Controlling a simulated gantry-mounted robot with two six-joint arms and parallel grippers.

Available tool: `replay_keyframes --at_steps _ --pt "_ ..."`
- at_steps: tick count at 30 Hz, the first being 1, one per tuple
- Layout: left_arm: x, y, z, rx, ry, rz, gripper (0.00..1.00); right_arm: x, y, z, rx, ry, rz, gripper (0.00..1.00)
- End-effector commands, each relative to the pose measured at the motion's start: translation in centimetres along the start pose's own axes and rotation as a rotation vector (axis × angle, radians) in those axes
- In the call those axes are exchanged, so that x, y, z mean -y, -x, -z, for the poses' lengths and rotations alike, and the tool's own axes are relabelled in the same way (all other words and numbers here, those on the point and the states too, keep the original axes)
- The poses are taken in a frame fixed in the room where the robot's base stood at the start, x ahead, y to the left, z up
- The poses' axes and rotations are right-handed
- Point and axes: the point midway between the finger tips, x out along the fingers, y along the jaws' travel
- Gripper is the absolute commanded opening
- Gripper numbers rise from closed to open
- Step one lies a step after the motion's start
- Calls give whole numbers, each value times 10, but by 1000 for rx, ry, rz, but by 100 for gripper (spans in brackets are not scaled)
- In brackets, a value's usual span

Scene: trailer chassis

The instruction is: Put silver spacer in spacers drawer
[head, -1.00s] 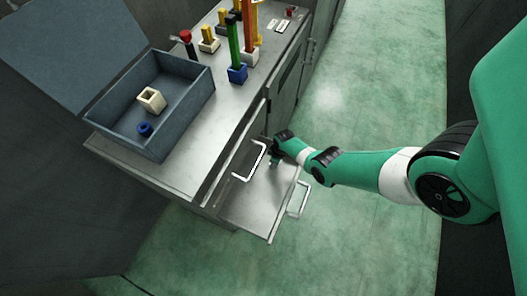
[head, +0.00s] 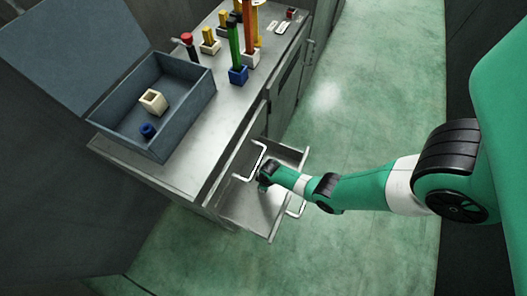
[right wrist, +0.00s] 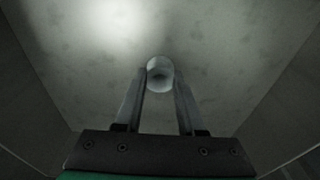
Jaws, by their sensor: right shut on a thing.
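My right gripper (head: 264,186) is over the open drawer (head: 242,210), which I take for the spacers drawer. In the right wrist view, my right gripper (right wrist: 159,82) is shut on a small silver cylindrical spacer (right wrist: 160,72), held between its fingertips. The bare grey drawer floor (right wrist: 225,60) lies beyond it, with side walls at left and right. I cannot tell how high the spacer is above that floor. The spacer is too small to make out in the head view. My left gripper is not in view.
A drawer handle (head: 257,160) sits close behind my right gripper. On the bench (head: 205,150), a blue-grey open box (head: 185,130) holds a cream spacer (head: 152,102) and a blue ring (head: 147,130). Coloured posts in blocks stand farther back. The green floor at right is clear.

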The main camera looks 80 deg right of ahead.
Motion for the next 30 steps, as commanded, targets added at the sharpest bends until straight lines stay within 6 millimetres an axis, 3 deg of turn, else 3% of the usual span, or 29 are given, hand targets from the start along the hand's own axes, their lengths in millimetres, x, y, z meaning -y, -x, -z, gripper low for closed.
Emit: replay_keyframes --at_steps 9,10,15,24,30 --pt "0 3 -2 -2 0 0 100 -1 -4 0 -2 0 0 0" --pt "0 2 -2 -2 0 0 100 0 -3 0 -1 0 0 42" --pt "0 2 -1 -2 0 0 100 -1 -2 0 -1 0 0 69" --pt "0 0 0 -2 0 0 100 -1 0 1 -1 0 0 69" --pt "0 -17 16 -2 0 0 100 -1 23 2 -1 0 0 69"
